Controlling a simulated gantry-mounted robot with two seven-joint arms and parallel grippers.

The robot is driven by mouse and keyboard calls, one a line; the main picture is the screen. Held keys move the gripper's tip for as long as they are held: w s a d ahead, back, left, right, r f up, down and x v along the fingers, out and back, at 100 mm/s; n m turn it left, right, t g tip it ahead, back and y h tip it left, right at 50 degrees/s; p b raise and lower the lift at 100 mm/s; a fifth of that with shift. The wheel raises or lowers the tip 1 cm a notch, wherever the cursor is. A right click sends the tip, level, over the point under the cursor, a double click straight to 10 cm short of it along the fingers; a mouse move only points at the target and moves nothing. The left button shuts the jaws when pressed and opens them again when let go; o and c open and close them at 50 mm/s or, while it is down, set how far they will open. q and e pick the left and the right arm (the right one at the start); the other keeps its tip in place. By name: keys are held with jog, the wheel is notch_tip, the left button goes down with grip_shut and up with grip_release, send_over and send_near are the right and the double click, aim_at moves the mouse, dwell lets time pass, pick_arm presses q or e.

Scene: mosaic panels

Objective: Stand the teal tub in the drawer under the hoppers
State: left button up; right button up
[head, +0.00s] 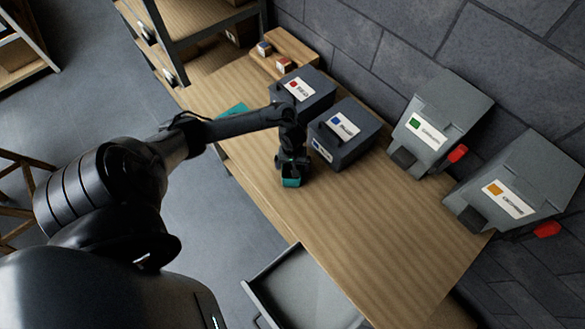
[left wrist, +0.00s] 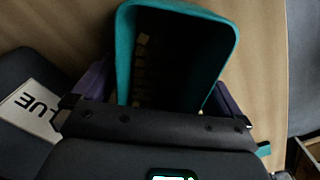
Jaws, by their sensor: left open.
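The teal tub (head: 291,182) stands on the wooden bench, small and partly hidden under my left gripper (head: 291,165). In the left wrist view the tub (left wrist: 125,50) is open-topped, with a dark inside and a few small yellowish pieces along one side. My left gripper's fingers lie on either side of the tub, open; I cannot tell whether they touch it. My right gripper is not in view. The grey drawer (head: 258,298) is pulled out below the bench front, and its visible floor looks empty. The hoppers, green-labelled (head: 451,95) and orange-labelled (head: 540,165), stand along the wall.
Two dark boxes, labelled red (head: 315,88) and blue (head: 357,126), stand close behind my gripper. The hoppers have red handles (head: 457,154). A flat teal item (head: 236,110) lies partly behind my arm. The bench (head: 370,235) is clear to the right of the tub.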

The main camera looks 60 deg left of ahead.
pick_arm(q)
jog(key=shift+f, duration=0.35)
jog(key=c, duration=1.4)
